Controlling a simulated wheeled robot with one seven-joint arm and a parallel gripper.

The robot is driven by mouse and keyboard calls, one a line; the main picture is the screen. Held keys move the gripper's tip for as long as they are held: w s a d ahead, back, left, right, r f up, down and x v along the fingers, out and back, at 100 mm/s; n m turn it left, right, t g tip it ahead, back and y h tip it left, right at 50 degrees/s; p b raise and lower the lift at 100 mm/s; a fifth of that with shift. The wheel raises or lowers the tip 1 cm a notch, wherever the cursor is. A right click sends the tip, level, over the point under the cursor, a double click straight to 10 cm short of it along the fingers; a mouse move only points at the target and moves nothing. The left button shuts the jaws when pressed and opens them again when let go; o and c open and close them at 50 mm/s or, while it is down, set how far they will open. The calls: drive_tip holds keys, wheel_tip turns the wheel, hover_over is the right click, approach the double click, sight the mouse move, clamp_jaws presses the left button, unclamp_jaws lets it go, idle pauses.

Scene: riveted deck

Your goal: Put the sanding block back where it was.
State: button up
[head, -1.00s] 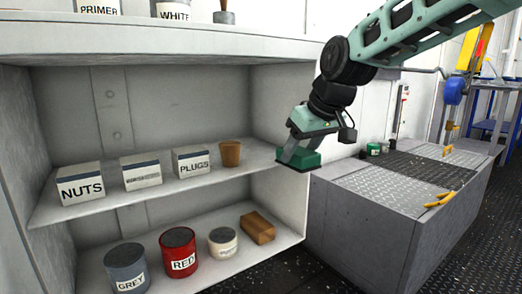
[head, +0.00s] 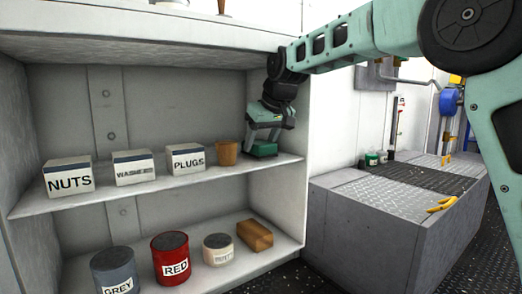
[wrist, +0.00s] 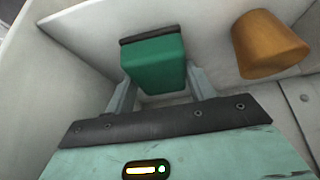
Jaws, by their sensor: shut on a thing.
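The sanding block (head: 262,149), green with a dark sole, is in my gripper (head: 263,141) at the right end of the upper shelf (head: 120,195). It is right beside a brown tapered cup (head: 227,153), close to the cabinet's right wall. In the wrist view the block (wrist: 155,62) sits between the two fingers, with the cup (wrist: 268,44) to its right and apart from it. The block is at or just above the shelf surface; I cannot tell if it touches.
Boxes marked NUTS (head: 69,180), a blurred label (head: 133,170) and PLUGS (head: 187,162) stand left of the cup. The lower shelf holds a GREY can (head: 115,272), a RED can (head: 171,258), a pale can (head: 218,250) and a wooden block (head: 254,236). A grey bench (head: 375,235) stands right.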

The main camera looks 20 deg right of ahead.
drive_tip(key=shift+f, duration=0.3)
drive_tip(key=o, duration=1)
drive_tip(key=shift+c, duration=0.2)
drive_tip(key=shift+r, duration=0.1)
drive_tip(key=shift+r+p, duration=0.2)
drive_tip(key=shift+p, duration=0.15)
drive_tip(key=s+d+p, duration=0.4)
drive_tip(key=s+p, duration=0.1)
drive_tip(key=s, duration=0.7)
drive_tip(key=shift+r, duration=0.25)
